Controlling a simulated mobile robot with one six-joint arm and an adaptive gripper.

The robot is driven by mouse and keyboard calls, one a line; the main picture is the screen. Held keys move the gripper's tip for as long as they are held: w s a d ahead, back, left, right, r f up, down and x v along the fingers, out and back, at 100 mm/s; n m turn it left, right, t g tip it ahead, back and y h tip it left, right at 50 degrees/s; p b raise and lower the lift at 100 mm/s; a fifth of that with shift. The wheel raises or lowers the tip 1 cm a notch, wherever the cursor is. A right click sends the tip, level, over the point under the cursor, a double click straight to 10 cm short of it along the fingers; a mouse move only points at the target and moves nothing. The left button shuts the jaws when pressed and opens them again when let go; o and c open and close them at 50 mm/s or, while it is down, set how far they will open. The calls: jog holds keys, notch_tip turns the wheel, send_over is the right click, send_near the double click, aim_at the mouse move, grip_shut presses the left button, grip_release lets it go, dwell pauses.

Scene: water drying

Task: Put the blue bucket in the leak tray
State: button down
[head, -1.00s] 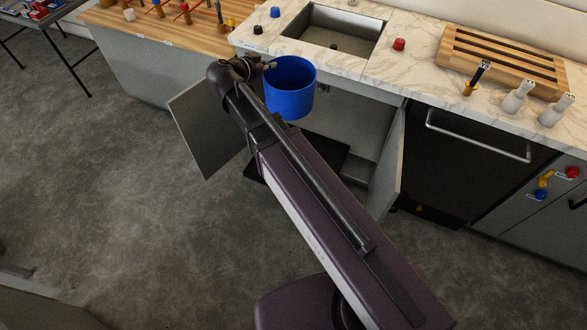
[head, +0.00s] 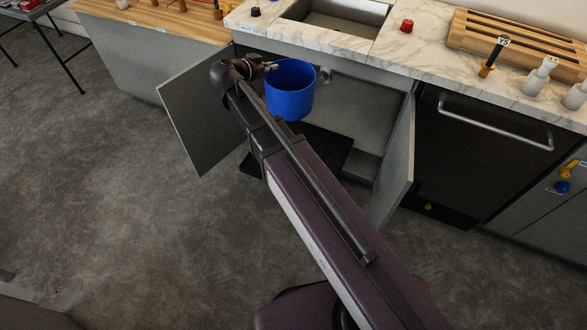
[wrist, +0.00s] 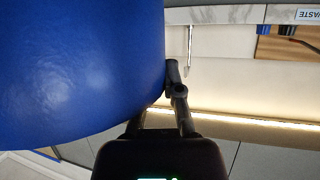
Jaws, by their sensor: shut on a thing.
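The blue bucket (head: 290,95) hangs upright in the air in front of the open cabinet under the sink in the head view. My gripper (head: 268,67) is shut on the left side of its rim. In the wrist view the bucket (wrist: 75,70) fills the left half, and the gripper (wrist: 165,105) shows at its edge; one finger is partly hidden by the bucket. A flat black tray (head: 325,150), likely the leak tray, lies low at the cabinet opening, below and apart from the bucket. My arm hides part of it.
The cabinet's left door (head: 200,125) and right door (head: 397,165) stand open on either side. The marble counter (head: 345,42) with the sink (head: 338,20) is above. The grey floor (head: 110,200) to the left is clear.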

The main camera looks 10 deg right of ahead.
jog(key=w+d+f+b, duration=0.1)
jog(key=w+f+b, duration=0.2)
jog(key=f+b, duration=0.9)
jog(key=w+d+f+b, duration=0.1)
jog(key=w+f+b, duration=0.3)
jog(key=f+b, duration=0.8)
jog(key=w+d+f+g+b, duration=0.1)
jog(key=w+f+b, duration=0.3)
jog(key=f+b, duration=0.7)
notch_tip(320, 180, down, 2)
jog(key=shift+d+f+m+h+b, duration=0.1)
jog(key=shift+d+m+h+b, duration=0.3)
jog(key=shift+d, duration=0.2)
notch_tip(320, 180, down, 6)
jog(key=b, duration=0.6)
jog(key=shift+f, duration=0.15)
notch_tip(320, 180, down, 4)
jog(key=b, duration=0.4)
jog(key=c, duration=0.8)
grip_release()
